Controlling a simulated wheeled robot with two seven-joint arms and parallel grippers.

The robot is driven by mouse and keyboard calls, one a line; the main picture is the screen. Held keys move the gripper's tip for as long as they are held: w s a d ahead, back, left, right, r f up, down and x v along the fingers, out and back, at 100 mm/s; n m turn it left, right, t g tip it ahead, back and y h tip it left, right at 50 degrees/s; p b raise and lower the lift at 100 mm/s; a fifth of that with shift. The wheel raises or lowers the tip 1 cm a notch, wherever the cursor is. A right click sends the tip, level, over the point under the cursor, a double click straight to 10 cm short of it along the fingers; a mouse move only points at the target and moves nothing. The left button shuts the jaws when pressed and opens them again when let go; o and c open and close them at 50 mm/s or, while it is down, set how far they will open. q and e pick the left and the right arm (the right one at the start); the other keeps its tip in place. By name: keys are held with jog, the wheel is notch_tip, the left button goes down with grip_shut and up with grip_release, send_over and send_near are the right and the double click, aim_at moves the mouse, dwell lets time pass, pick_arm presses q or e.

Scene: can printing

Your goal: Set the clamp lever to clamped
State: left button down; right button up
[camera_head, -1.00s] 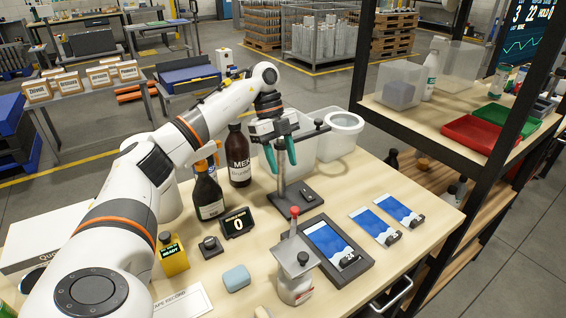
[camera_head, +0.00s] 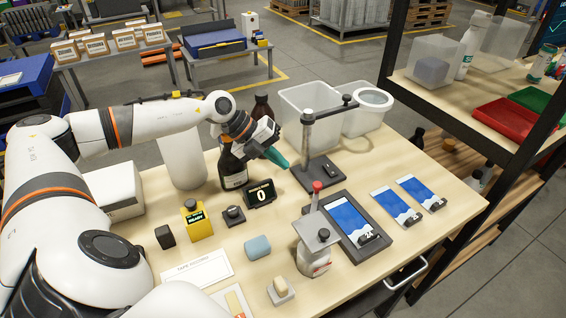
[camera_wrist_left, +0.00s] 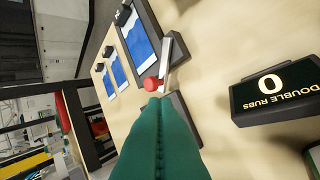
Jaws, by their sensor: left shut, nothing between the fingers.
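My left gripper (camera_head: 281,162), with green fingers, is shut and empty above the table, behind and left of the knob. In the wrist view the fingers (camera_wrist_left: 148,108) look pressed together; a gap to the knob is hard to judge. My right gripper is out of view.
A post stand (camera_head: 308,145) rises behind the lever. A small display (camera_head: 260,194) reading 0 and a brown bottle (camera_head: 232,168) stand to the left. A metal plate on a jar (camera_head: 316,230) is in front. Loose printed cards (camera_head: 396,206) lie right.

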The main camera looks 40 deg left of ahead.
pick_arm(q)
jog(key=p, duration=0.2)
send_near(316, 197)
jog(key=w, duration=0.1)
jog(key=w+f, duration=0.1)
jog(key=shift+w+d+f, duration=0.3)
jog(key=shift+d, duration=0.1)
jog(key=shift+w+d+f, duration=0.25)
jog(key=shift+d+f, duration=0.05)
jog(key=shift+f, duration=0.25)
jog(key=shift+w+d+m+b, duration=0.1)
jog(key=shift+w+m+b, duration=0.1)
jog(key=shift+m+b, duration=0.1)
